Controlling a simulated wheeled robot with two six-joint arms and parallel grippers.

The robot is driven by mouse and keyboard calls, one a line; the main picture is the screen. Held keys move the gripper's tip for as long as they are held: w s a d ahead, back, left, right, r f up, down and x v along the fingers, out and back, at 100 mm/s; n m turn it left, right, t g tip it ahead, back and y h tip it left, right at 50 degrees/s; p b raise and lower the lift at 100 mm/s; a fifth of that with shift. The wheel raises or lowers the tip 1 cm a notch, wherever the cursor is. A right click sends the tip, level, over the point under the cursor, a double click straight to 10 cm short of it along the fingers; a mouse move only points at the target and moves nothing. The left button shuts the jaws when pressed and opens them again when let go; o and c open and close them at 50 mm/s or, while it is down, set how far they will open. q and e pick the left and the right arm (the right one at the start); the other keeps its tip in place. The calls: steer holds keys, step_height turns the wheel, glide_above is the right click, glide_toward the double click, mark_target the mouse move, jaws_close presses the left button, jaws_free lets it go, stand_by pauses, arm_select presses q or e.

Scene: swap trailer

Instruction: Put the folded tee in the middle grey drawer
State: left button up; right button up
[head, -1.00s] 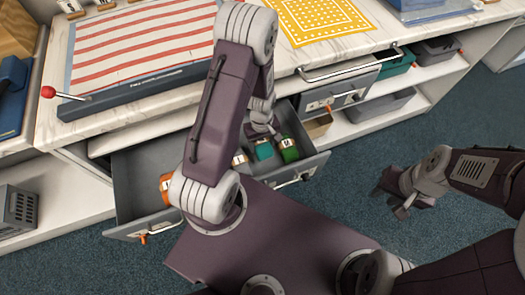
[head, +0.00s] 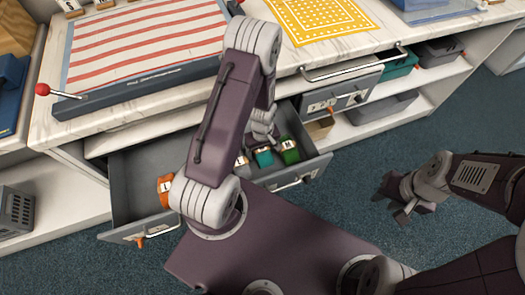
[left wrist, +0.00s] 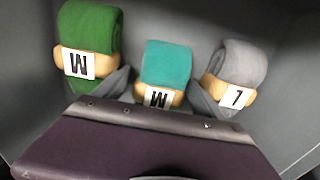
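The grey drawer space (head: 150,165) stands pulled out, with rolled, paper-banded cloths in it: green (head: 288,150), teal (head: 263,157), grey (head: 243,160) and orange (head: 165,188). My left arm hides part of its front, so I cannot tell whether this is one drawer or two side by side. I cannot tell which roll is the folded tee. My left gripper (left wrist: 160,97) is open over the drawer, a finger on each side of the teal roll (left wrist: 166,65); the green (left wrist: 90,35) and grey (left wrist: 238,65) rolls lie outside. My right gripper (head: 393,200) is open and empty above the floor.
A striped board (head: 140,45) and a yellow printed cloth (head: 320,18) lie on the marble counter (head: 285,65). Another grey drawer (head: 340,93) is at the right, beside shelves with bins (head: 382,103). Blue carpet (head: 430,130) is clear at the right.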

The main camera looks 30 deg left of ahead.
arm_select(q)
step_height(320, 180, up, 12)
steer(key=p, duration=0.5)
step_height(320, 180, up, 6)
steer(key=m, duration=0.4)
glide_above(262, 150)
steer(key=s+d, duration=0.1)
steer(key=d, duration=0.1)
steer(key=s+d+r+m+t, duration=0.1)
steer(key=s+d+r+m, duration=0.1)
steer(key=s+r+m, duration=0.2)
steer(key=shift+s+d+r+m, duration=0.2)
steer(key=shift+s+r+m, duration=0.2)
steer(key=shift+r+m, duration=0.5)
